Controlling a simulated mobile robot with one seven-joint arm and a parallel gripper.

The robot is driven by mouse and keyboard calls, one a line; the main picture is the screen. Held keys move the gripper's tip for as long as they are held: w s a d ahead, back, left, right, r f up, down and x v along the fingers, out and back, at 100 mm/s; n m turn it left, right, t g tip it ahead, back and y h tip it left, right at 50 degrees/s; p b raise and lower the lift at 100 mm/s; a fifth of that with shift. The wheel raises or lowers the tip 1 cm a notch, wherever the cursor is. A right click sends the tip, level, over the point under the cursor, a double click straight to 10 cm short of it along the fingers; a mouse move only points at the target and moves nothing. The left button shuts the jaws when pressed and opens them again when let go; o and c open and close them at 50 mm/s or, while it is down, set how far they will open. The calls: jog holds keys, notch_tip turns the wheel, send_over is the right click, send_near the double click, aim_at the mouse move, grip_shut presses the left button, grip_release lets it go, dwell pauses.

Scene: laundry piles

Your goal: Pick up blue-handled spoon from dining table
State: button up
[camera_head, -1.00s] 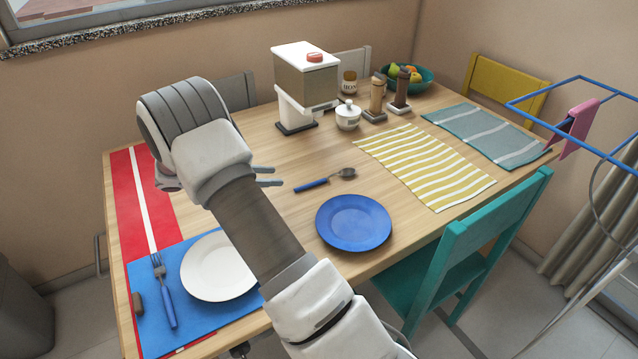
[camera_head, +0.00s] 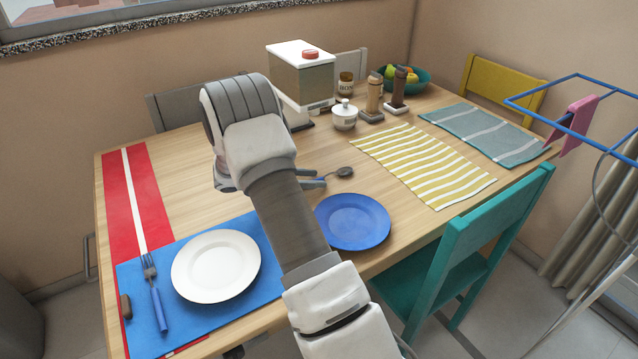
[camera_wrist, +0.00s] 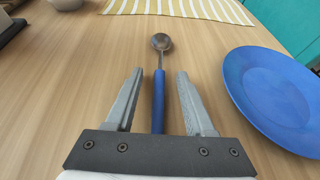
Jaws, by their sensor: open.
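The blue-handled spoon (camera_wrist: 159,95) lies on the dining table (camera_wrist: 60,115), its metal bowl pointing away from me in the wrist view. In the head view, the spoon's bowl (camera_head: 344,171) shows, while my arm hides most of its handle. My gripper (camera_wrist: 154,75) is open. In the wrist view, its two fingers appear on either side of the blue handle, with gaps on both sides. The near end of the handle is hidden behind the gripper body. I cannot tell how high the fingers are above the table. The fingertips also show in the head view (camera_head: 318,178).
A blue plate (camera_head: 353,222) sits close to the right of the spoon. A white plate (camera_head: 215,266) and blue-handled fork (camera_head: 156,295) lie on a blue mat at left. A dispenser (camera_head: 302,75), sugar pot (camera_head: 345,116) and shakers stand behind. A teal chair (camera_head: 455,260) is at the front right.

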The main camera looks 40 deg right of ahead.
grip_shut()
jog(key=shift+r, duration=0.1)
dwell(0.5)
